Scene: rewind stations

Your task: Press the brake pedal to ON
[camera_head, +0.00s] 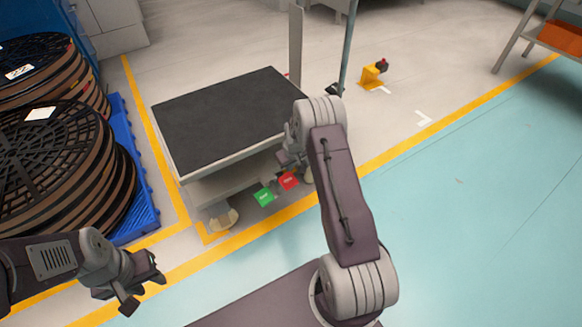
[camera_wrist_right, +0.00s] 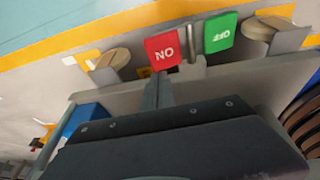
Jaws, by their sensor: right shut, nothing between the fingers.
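The brake pedals are low on the near side of a black-topped cart (camera_head: 225,115). The red pedal (camera_head: 288,181) shows in the right wrist view (camera_wrist_right: 163,50) with upside-down lettering that reads ON. The green pedal (camera_head: 264,197) sits beside it, also in the right wrist view (camera_wrist_right: 220,33), its lettering blurred. My right gripper (camera_head: 284,160) is shut and empty. Its tip (camera_wrist_right: 158,80) points at the red pedal, very close; I cannot tell whether they touch. My left gripper (camera_head: 147,287) is open and empty, away from the pedals at the lower left.
Dark reels (camera_head: 60,165) are stacked on a blue pallet (camera_head: 140,190) at the left. A caster (camera_head: 222,218) stands beside the green pedal. A rack with an orange bin (camera_head: 560,37) is far right. The teal floor at right is clear.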

